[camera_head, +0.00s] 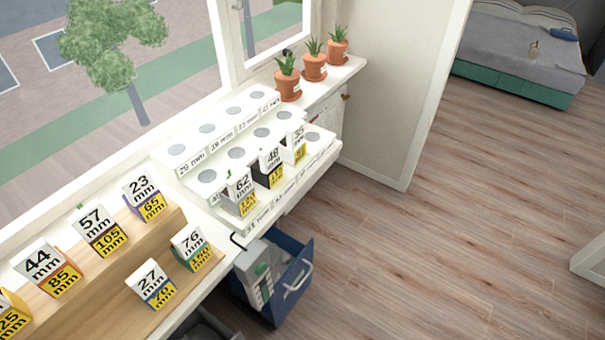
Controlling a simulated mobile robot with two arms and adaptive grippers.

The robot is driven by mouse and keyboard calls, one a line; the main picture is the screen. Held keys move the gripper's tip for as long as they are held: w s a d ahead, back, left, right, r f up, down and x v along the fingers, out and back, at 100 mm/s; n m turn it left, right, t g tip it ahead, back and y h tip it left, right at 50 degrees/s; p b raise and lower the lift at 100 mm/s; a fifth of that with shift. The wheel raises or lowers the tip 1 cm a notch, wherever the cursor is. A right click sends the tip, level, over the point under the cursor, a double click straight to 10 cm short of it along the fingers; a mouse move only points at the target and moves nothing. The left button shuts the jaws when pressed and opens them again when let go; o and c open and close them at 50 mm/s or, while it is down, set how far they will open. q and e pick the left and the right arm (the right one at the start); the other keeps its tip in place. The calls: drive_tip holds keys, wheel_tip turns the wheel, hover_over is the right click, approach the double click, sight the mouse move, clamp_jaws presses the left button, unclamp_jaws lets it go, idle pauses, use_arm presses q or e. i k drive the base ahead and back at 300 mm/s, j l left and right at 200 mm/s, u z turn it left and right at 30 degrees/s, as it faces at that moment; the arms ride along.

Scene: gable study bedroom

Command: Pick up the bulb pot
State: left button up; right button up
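Three terracotta pots with green spiky leaves stand in a row on the white sill at the back: a near one (288,83), a middle one (315,66) and a far one (338,50). Each seems to stand on a saucer and to carry a small pale label, too small to read. I cannot tell which of them is the bulb pot. Neither of my grippers is in view.
A white stepped rack (215,160) with round grey spots and several labelled boxes stands before the pots. A wooden stepped stand (110,275) holds more labelled boxes at the left. The wooden floor (440,250) is clear; a bed (520,50) stands beyond.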

sight(149, 282)
drive_tip(key=k+j+u, duration=0.1)
drive_tip(key=j+u, duration=0.5)
drive_tip(key=u, duration=0.2)
drive_tip(key=k, duration=0.05)
